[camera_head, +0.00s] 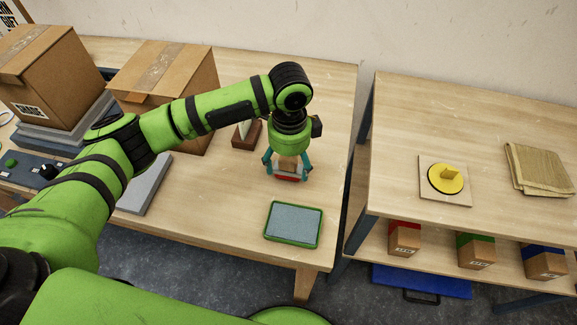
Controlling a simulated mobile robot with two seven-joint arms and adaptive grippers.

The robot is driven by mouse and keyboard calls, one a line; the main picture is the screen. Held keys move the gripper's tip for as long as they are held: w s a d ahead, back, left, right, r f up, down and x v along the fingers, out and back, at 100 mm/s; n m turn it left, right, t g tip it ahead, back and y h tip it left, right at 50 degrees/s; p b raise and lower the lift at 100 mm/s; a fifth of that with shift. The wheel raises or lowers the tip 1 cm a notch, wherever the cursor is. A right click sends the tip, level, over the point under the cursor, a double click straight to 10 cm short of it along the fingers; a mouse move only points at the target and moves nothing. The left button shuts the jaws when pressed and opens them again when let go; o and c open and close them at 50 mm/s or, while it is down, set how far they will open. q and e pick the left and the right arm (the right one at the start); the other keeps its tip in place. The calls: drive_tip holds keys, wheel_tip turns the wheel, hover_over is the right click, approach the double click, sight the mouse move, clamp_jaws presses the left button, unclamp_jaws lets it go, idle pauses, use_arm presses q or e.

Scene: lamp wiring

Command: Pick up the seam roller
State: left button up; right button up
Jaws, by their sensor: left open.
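My left gripper (287,176) reaches down over the workbench with its two teal fingers spread open. Between and just below the fingers is a small object with a tan wooden part and a red part (290,179), which looks like the seam roller. The gripper hides much of it, and I cannot tell whether the fingers touch it. My right gripper is not in view.
A green-rimmed tray (293,224) lies in front of the gripper. A brown wooden block (247,134) stands behind left, near cardboard boxes (165,75). A gap separates the workbench (335,110) from the shelf table (400,130) holding a yellow disc (437,184) and folded cloth (538,168).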

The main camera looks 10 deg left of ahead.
sight(287, 170)
use_arm(q)
drive_tip(key=f, duration=0.2)
drive_tip(key=f+p, duration=0.1)
drive_tip(key=shift+w+a+f, duration=0.2)
drive_tip(key=shift+a+f, duration=0.1)
drive_tip(key=shift+f, duration=0.55)
drive_tip(key=c, duration=1.3)
drive_tip(key=shift+c, duration=0.2)
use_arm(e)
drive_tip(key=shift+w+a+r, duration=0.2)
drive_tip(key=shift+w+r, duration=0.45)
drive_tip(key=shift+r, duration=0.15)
use_arm(q)
drive_tip(key=shift+w+r, duration=0.1)
drive_tip(key=shift+r, duration=0.5)
wheel_tip(287, 170, up, 3)
drive_tip(key=shift+f+b, duration=0.2)
drive_tip(key=shift+b, duration=0.4)
drive_tip(key=s+d+r, duration=0.2)
drive_tip(key=s, duration=0.1)
drive_tip(key=s+d+r+b, duration=0.1)
drive_tip(key=s+d+r, duration=0.1)
drive_tip(key=s+r, duration=0.1)
drive_tip(key=s+d+r, duration=0.2)
drive_tip(key=s, duration=0.2)
drive_tip(key=shift+d+r+b, duration=0.15)
drive_tip(key=shift+b, duration=0.15)
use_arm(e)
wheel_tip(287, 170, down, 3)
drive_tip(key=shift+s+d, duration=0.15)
